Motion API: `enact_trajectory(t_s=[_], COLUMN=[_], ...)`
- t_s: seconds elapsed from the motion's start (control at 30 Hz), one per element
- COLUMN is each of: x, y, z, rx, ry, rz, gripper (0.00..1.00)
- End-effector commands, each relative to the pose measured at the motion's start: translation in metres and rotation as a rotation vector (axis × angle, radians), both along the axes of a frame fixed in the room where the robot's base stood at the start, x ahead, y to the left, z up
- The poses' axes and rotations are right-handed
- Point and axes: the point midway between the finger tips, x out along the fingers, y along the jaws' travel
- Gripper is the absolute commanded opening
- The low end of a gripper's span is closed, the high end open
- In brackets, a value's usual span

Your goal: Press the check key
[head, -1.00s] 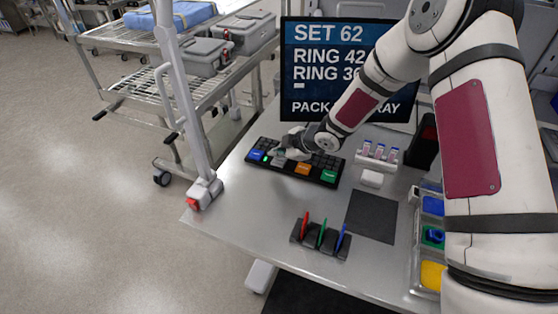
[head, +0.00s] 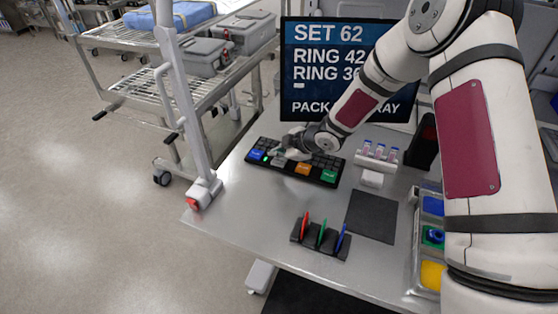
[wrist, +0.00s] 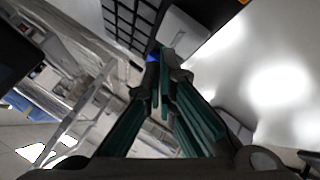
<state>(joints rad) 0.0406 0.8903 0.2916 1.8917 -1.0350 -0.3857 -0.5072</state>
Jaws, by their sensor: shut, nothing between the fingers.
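A black keypad (head: 325,165) lies on the metal table in front of the screen. Along its front edge are a blue key (head: 257,154), a grey key (head: 278,161), an orange key (head: 303,168) and a green key (head: 329,176). I cannot read which label is check. My gripper (head: 274,154) is shut and empty, low over the left part of the keypad.
The screen (head: 330,70) reads SET 62 and ring lines, partly hidden by my arm. A vial rack (head: 377,160), a dark mat (head: 371,216), a holder with coloured cards (head: 320,238) and a tray of coloured bins (head: 418,255) stand to the right and front. A wire cart (head: 180,85) stands at left.

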Motion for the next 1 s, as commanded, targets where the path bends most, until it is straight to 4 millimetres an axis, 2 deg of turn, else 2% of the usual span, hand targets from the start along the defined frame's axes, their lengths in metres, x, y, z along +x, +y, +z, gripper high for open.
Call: enact_trajectory(t_s=[0.23,1.0], x=[0.0,0.0], y=[0.0,0.0], z=[-0.008,-0.012], rx=[0.0,0.0], ry=[0.001,0.001], rz=[0.0,0.001], gripper=[0.0,0.0])
